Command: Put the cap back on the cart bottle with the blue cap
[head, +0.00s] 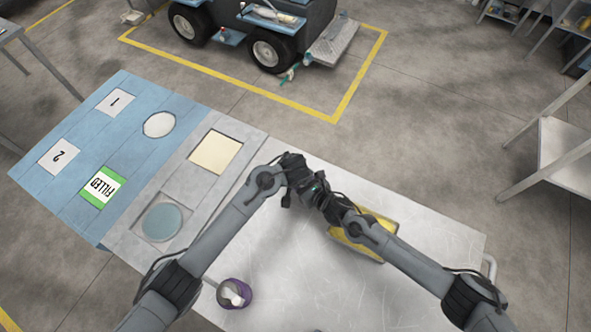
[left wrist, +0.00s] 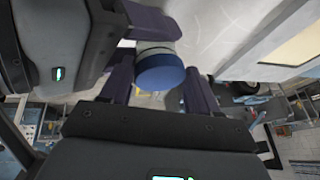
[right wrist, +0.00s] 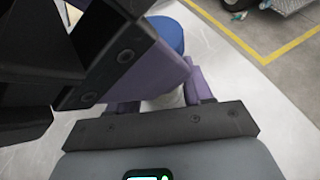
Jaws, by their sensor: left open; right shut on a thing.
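The blue cap (left wrist: 160,72) is between the two spread fingers of my left gripper (left wrist: 158,82) in the left wrist view. It sits against a pale bottle neck (left wrist: 154,47), beside a purple finger of my right gripper. In the right wrist view my right gripper (right wrist: 168,95) is shut on a whitish bottle (right wrist: 165,102), and the blue cap (right wrist: 165,35) shows at its far end. I cannot tell how firmly the cap is seated. In the head view the left gripper (head: 291,184) and right gripper (head: 318,193) meet above the cart, hiding bottle and cap.
A yellow object (head: 378,216) lies on the metal cart top (head: 430,240) under my right arm. A purple container (head: 235,293) with something white inside stands at the front left. A blue board (head: 75,140) has numbered squares and a green FILLED label (head: 102,188).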

